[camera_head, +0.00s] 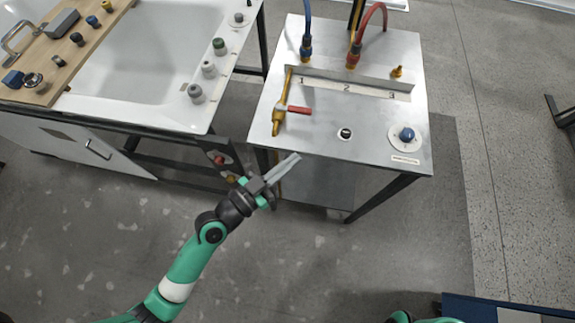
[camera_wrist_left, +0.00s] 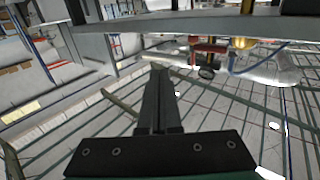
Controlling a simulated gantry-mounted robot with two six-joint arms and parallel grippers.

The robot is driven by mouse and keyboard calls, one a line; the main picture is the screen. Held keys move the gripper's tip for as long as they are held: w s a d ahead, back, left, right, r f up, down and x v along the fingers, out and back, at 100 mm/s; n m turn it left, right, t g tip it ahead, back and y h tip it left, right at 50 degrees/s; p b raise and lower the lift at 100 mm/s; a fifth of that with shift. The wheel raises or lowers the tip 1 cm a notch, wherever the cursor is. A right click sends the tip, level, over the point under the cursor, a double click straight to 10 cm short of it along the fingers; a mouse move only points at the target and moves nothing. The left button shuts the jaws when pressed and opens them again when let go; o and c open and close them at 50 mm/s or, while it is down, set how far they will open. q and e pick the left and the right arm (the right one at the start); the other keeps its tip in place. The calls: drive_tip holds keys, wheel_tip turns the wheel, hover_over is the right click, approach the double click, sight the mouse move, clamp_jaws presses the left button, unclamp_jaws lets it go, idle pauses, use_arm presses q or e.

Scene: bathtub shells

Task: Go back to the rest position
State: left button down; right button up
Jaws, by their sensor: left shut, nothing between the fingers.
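My left gripper (camera_head: 284,169) is shut and empty in the head view. Its fingers point up and to the right, close to the front left edge of the metal table (camera_head: 325,152). In the left wrist view the shut fingers (camera_wrist_left: 160,75) point ahead, with the underside of a tabletop across the top of the picture. Of my right arm, only a small green and dark part shows at the bottom edge of the head view. My right gripper is out of view.
The white bathtub (camera_head: 165,45) with a wooden board (camera_head: 70,50) stands at upper left. The metal table holds a yellow pipe with a red-handled valve (camera_head: 298,110), a blue knob (camera_head: 406,134) and hoses. The floor (camera_head: 300,265) in front is clear. A dark blue thing (camera_head: 480,309) is at lower right.

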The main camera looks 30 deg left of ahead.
use_arm(q)
drive_tip(key=shift+s+d, duration=0.25)
drive_tip(key=shift+s, duration=0.3)
drive_tip(key=shift+s+d, duration=0.2)
drive_tip(key=shift+s, duration=0.35)
